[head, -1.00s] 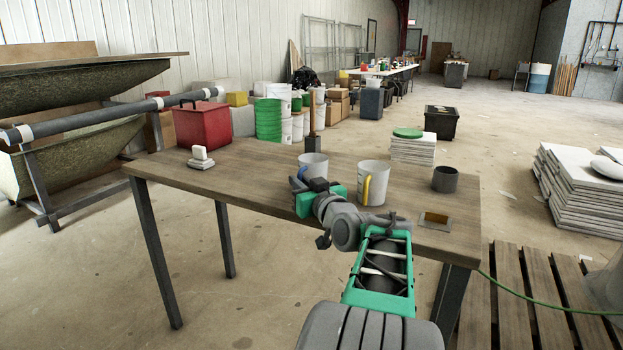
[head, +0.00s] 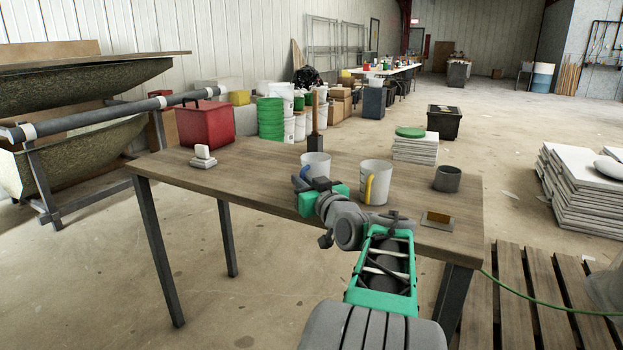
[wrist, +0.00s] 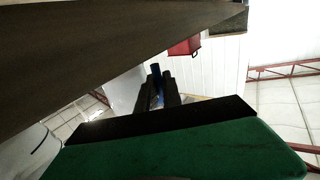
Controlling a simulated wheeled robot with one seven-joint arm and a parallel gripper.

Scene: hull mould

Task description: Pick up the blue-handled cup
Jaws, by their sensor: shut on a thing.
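The blue-handled cup (head: 316,163) is pale grey-white and stands upright at the middle of the table, partly hidden behind my gripper. My gripper (head: 308,184) is at the cup's near left side. In the wrist view its dark fingers (wrist: 158,92) are closed around the blue handle (wrist: 157,71). Whether the cup's base touches the table is hidden in the head view. A similar cup with a yellow handle (head: 376,182) stands close by on the right, beside my arm.
The wooden table (head: 250,180) also holds a white block-like object (head: 203,158) at left, a brush-like tool (head: 315,120) behind the cup, a dark grey pot (head: 447,179) at right and a small plate (head: 437,219) near the front edge. The table's left part is mostly clear.

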